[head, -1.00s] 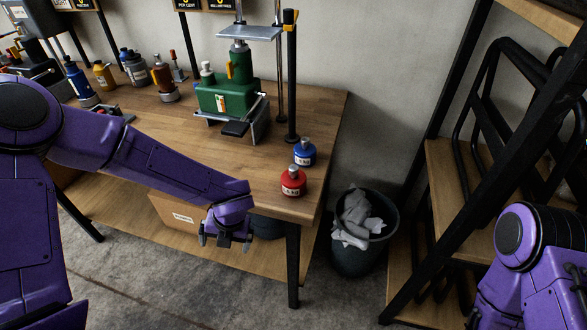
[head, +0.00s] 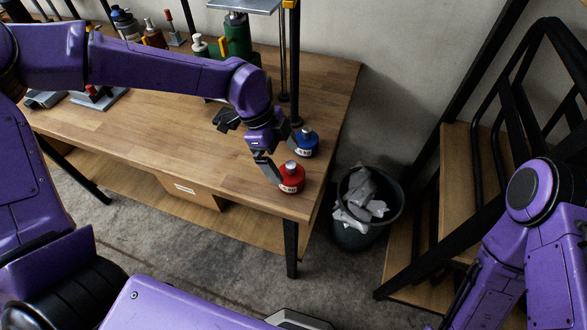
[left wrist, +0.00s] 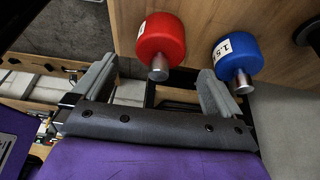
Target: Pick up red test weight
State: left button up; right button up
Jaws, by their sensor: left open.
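The red test weight (head: 291,178) stands upright near the right front corner of the wooden table (head: 180,135), a silver knob on its top. A blue test weight (head: 307,143) stands just behind it. My left gripper (head: 280,157) is open above and beside the red weight. In the left wrist view my left gripper (left wrist: 150,85) has its fingers spread, with the red weight (left wrist: 161,40) ahead between them and not gripped. The blue weight (left wrist: 237,60) is close to one finger there. My right arm shows at the right edge, but its gripper cannot be seen.
A dark bin (head: 370,205) with crumpled paper stands on the floor right of the table. A black-framed shelf (head: 455,190) is farther right. A green device (head: 238,38) and a black post (head: 294,65) stand behind the weights.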

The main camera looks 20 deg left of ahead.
aim_at(295, 175)
pick_arm(q)
jog(key=p+x, duration=0.1)
jog(key=x, duration=0.6)
jog(key=shift+f, duration=0.25)
jog(key=c, duration=1.8)
jog(key=shift+w+r, duration=0.1)
grip_shut()
